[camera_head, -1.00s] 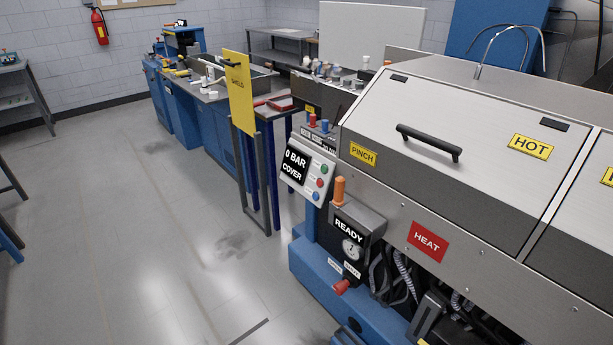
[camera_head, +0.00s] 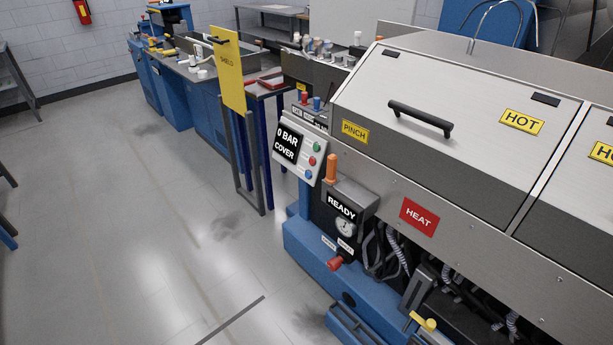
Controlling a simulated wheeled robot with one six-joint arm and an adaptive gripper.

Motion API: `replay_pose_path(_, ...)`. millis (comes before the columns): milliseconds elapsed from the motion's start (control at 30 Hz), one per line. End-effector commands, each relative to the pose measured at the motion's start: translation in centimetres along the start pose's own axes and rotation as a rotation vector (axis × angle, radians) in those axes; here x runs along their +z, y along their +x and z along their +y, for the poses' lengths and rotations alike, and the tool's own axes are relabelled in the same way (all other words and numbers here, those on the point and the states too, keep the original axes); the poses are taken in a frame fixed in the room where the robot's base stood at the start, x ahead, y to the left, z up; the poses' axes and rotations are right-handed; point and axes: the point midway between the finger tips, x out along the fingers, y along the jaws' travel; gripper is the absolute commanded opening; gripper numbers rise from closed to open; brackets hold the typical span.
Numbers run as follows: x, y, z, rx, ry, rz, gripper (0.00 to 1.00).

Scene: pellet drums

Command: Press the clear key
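A pale control panel (camera_head: 304,165) is fixed to the left end of the steel machine. Its dark display (camera_head: 287,144) reads "0 BAR" and "COVER". Any labels on these buttons are too small to read, so I cannot tell which is the clear key. My gripper is not in view.
Below the panel, a dark box with a gauge (camera_head: 345,227) reads "READY"; an orange handle (camera_head: 331,169) stands above it and a red knob (camera_head: 335,264) below. A yellow shield (camera_head: 228,75) stands left of the machine. Open grey floor (camera_head: 165,230) lies at the left.

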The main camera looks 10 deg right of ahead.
Motion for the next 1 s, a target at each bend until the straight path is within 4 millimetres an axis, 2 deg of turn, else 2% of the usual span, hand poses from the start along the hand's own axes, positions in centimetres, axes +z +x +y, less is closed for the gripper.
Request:
replay_pose_path(33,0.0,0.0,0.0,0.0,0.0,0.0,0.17)
replay_pose_path(100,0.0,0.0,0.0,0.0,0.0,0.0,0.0)
replay_pose_path(1000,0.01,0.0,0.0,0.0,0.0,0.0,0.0)
